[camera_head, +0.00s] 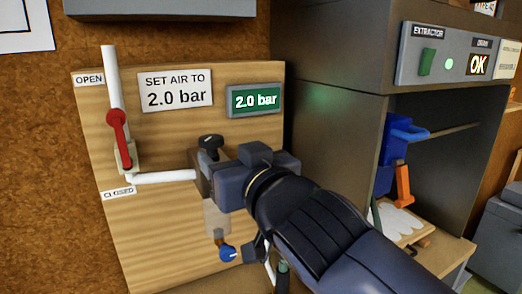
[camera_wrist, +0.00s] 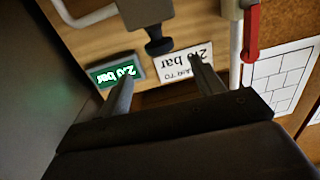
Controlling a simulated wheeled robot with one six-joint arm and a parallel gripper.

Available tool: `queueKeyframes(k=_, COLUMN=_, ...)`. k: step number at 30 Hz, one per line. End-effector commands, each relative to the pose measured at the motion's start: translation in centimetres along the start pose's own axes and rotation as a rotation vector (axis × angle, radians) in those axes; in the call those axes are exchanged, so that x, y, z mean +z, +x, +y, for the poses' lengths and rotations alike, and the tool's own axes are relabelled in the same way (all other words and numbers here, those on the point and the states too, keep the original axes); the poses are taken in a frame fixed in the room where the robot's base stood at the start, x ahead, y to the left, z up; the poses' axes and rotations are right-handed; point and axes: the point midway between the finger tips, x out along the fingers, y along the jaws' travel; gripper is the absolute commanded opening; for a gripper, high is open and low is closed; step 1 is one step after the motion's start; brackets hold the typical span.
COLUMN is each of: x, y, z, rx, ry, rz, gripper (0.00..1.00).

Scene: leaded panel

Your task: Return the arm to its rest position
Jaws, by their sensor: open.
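My arm reaches from the lower right to the wooden board (camera_head: 150,235). My gripper (camera_wrist: 163,68) is open in the wrist view, its two dark fingers apart with nothing between them. In the head view the fingers are mostly hidden behind my wrist. A black knob (camera_head: 210,142) on a grey regulator body stands just left of my wrist. In the wrist view the knob (camera_wrist: 158,46) shows beyond the gap between the fingers, apparently apart from them. A green display (camera_head: 255,100) reads 2.0 bar, beside a sign (camera_head: 175,89) reading "SET AIR TO 2.0 bar".
A red lever (camera_head: 118,128) lies upright along the white pipe (camera_head: 113,72), between OPEN and CLOSED labels. The extractor panel (camera_head: 447,54) shows OK, above a cabinet holding a blue holder (camera_head: 394,150) and an orange-handled tool (camera_head: 403,185). A blue knob (camera_head: 228,254) sits low, near my arm.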

Motion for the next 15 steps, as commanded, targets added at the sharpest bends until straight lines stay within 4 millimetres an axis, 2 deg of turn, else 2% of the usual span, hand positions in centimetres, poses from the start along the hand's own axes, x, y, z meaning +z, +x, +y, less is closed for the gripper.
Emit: queueKeyframes(k=15, x=0.1, y=7.4, z=0.0, rx=0.0, ry=-0.002, rz=-0.001, gripper=0.64)
